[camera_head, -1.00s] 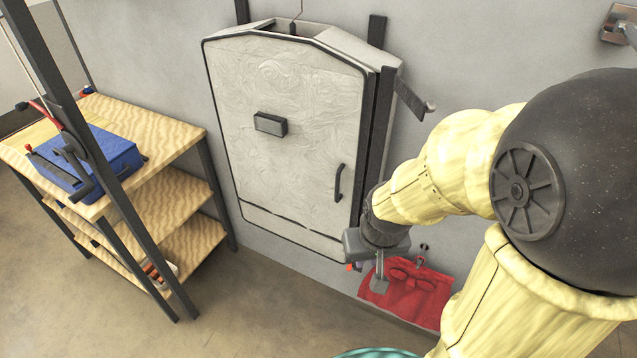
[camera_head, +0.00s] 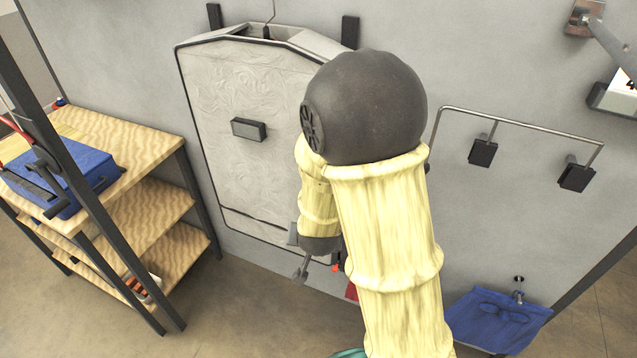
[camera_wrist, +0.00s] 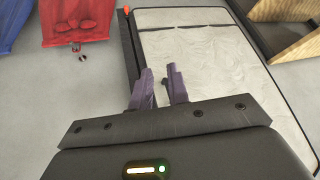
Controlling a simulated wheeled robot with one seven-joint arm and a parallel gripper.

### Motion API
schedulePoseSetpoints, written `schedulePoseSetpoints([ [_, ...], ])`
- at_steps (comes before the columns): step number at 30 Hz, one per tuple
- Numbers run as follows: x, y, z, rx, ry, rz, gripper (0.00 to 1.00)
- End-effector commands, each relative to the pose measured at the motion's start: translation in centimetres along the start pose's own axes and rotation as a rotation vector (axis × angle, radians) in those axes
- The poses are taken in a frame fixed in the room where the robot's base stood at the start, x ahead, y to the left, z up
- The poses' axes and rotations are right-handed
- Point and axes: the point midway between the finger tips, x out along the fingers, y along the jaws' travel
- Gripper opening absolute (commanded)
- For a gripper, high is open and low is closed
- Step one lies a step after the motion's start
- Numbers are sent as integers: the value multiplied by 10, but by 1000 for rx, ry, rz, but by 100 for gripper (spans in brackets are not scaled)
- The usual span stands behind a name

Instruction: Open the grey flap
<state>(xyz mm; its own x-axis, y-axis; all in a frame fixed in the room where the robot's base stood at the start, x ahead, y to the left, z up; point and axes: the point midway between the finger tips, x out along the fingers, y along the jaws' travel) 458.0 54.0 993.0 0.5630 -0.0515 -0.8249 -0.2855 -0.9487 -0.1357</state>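The grey flap (camera_head: 240,165) is the pale, swirl-patterned door of a wall cabinet and looks closed. A dark block (camera_head: 249,129) sits on its upper part. My arm hides its right side, including the handle, in the head view. My gripper (camera_head: 318,265) is low, in front of the cabinet's lower right. In the wrist view my gripper (camera_wrist: 162,82) has its two fingers apart, over the flap (camera_wrist: 225,80) near its dark side edge. A small dark piece shows between the fingers; I cannot tell whether it is the handle.
A wooden shelf unit (camera_head: 150,205) with a blue box (camera_head: 75,170) stands at left, behind a dark post. A metal rail (camera_head: 520,122) is at right.

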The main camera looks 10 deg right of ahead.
Motion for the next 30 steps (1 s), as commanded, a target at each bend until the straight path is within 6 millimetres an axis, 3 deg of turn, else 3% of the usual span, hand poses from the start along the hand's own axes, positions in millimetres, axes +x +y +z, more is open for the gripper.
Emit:
schedulePoseSetpoints([
  [3, 27, -8, -2, 47, 135, 49, 17],
  [10, 50, -10, -11, 73, 471, 149, 17],
  [19, 29, -21, -17, -34, 919, 196, 17],
  [30, 21, -25, -18, -55, 993, 194, 17],
])
